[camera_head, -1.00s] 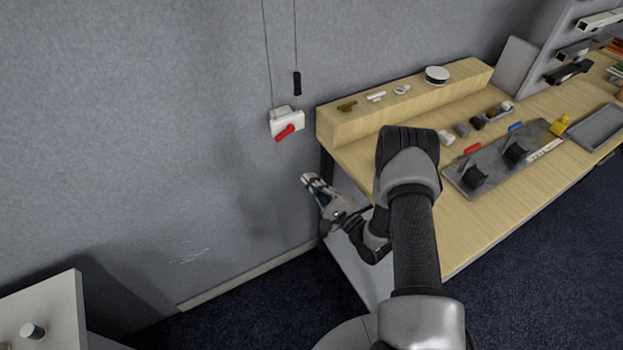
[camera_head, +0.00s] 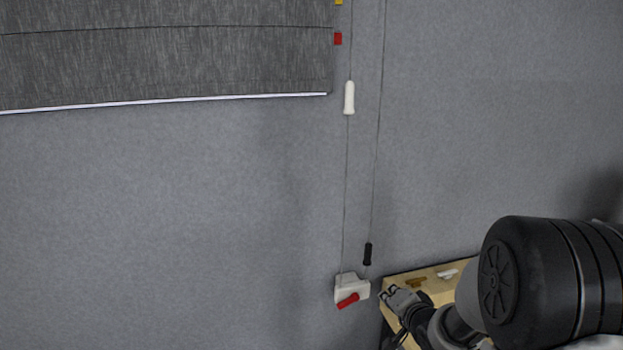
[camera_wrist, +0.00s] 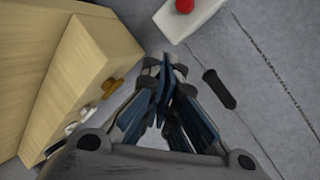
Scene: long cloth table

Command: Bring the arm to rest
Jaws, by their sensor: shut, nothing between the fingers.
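My gripper (camera_head: 388,292) is shut and empty, low in the head view, just right of a white wall box with a red lever. In the wrist view my gripper (camera_wrist: 163,66) has its blue-padded fingers drawn together, with nothing between them. My arm reaches in from the lower right of the head view, its big black joint close to the camera. I cannot tell if the gripper touches anything; in the wrist view the box lies beyond the fingertips.
The white box (camera_head: 343,285) with its red lever (camera_head: 348,300) hangs below two cords with a white handle (camera_head: 349,97) and a black handle (camera_head: 367,254). A grey blind (camera_head: 165,60) hangs upper left. The wooden ledge (camera_wrist: 75,80) stands beside my gripper. Bare wall lies left.

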